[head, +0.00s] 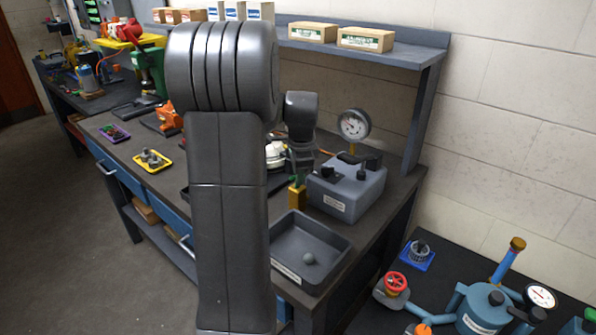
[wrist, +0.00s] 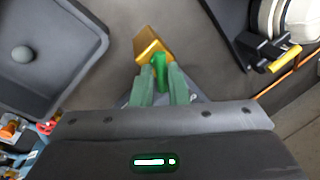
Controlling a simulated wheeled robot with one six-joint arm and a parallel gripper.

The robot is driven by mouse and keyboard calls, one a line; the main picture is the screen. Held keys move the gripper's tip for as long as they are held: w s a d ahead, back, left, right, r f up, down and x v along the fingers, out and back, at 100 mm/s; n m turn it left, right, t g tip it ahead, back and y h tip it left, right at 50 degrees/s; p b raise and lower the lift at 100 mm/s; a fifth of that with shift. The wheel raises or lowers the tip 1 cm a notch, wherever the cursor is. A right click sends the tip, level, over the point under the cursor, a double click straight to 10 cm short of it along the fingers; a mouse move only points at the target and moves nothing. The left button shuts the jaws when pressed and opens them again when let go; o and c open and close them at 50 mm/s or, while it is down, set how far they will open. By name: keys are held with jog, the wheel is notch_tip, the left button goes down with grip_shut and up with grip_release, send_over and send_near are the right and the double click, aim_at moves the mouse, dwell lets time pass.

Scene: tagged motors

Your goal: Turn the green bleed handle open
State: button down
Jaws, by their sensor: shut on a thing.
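The green bleed handle (wrist: 160,66) stands at a brass valve block (wrist: 148,44) in the wrist view. In the head view the brass block (head: 297,197) stands on the bench between a grey tray and a grey gauge box; the handle is mostly hidden there by my gripper. My gripper (wrist: 161,78) has its two greenish fingers on either side of the handle and is shut on it. In the head view my gripper (head: 299,178) points down just above the brass block.
A grey tray (head: 333,271) with a grey ball (head: 309,258) lies in front. The grey box (head: 346,207) with a dial gauge (head: 354,124) stands to the right. A white round part (wrist: 297,22) is near in the wrist view. A shelf (head: 395,49) with cartons hangs behind.

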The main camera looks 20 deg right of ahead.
jog(key=n, duration=0.1)
jog(key=n+p, duration=0.1)
jog(key=n, duration=0.1)
jog(key=shift+w+d+r+n+y, duration=0.1)
jog(key=shift+d+r+n+y, duration=0.05)
jog(key=shift+n+y, duration=0.15)
jog(key=shift+n+y+p, duration=0.3)
jog(key=shift+n+p, duration=0.3)
jog(key=shift+n, duration=1.3)
jog(key=c, duration=1.4)
grip_release()
jog(key=shift+c, duration=0.2)
jog(key=v, duration=1.3)
jog(key=shift+r+b, duration=0.3)
jog(key=shift+b, duration=0.05)
jog(key=shift+w+d+f, duration=0.1)
jog(key=shift+d+f, duration=0.05)
